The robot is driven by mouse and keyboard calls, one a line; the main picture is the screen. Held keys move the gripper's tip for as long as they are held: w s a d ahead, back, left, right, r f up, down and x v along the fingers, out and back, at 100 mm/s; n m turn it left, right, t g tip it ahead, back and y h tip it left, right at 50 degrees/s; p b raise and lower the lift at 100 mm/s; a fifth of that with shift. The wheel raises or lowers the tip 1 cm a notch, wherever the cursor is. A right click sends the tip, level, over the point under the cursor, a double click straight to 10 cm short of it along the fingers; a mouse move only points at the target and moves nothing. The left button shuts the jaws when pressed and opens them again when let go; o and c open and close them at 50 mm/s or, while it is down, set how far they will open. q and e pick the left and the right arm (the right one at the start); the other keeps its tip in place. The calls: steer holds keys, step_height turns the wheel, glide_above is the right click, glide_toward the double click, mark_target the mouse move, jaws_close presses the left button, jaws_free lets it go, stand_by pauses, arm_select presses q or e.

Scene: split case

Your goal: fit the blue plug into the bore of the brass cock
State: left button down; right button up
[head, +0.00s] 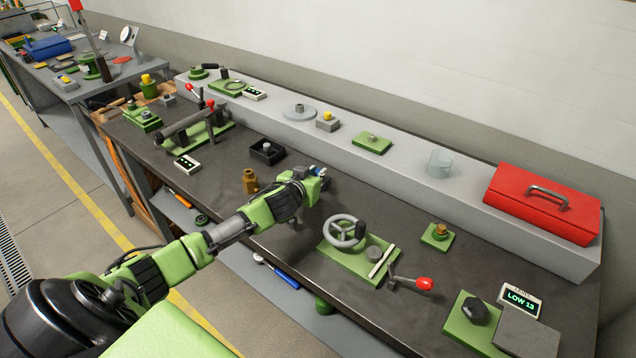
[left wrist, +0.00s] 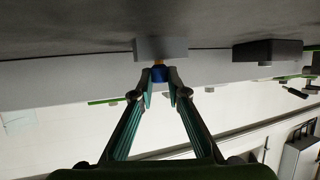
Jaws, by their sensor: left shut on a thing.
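My left gripper (head: 318,178) is over the middle of the dark workbench, shut on the blue plug (head: 319,169). In the left wrist view the blue plug (left wrist: 159,74) sits between the two fingertips (left wrist: 159,86), with an orange-brown part beside it. A grey block (left wrist: 160,49) is right behind the plug in that view; I cannot tell whether they touch. The brass cock (head: 250,181) stands upright on the bench, left of my left gripper and apart from it. Its bore cannot be made out at this size. My right gripper is not in view.
A black open box (head: 267,152) stands behind the brass cock. A green plate with a grey handwheel (head: 344,231) lies to the right of my gripper. A long grey ledge (head: 405,169) runs along the back, carrying a red toolbox (head: 540,205).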

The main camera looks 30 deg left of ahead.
arm_select(q)
steer(key=shift+r+p, duration=2.2)
steer(key=shift+r, duration=0.25)
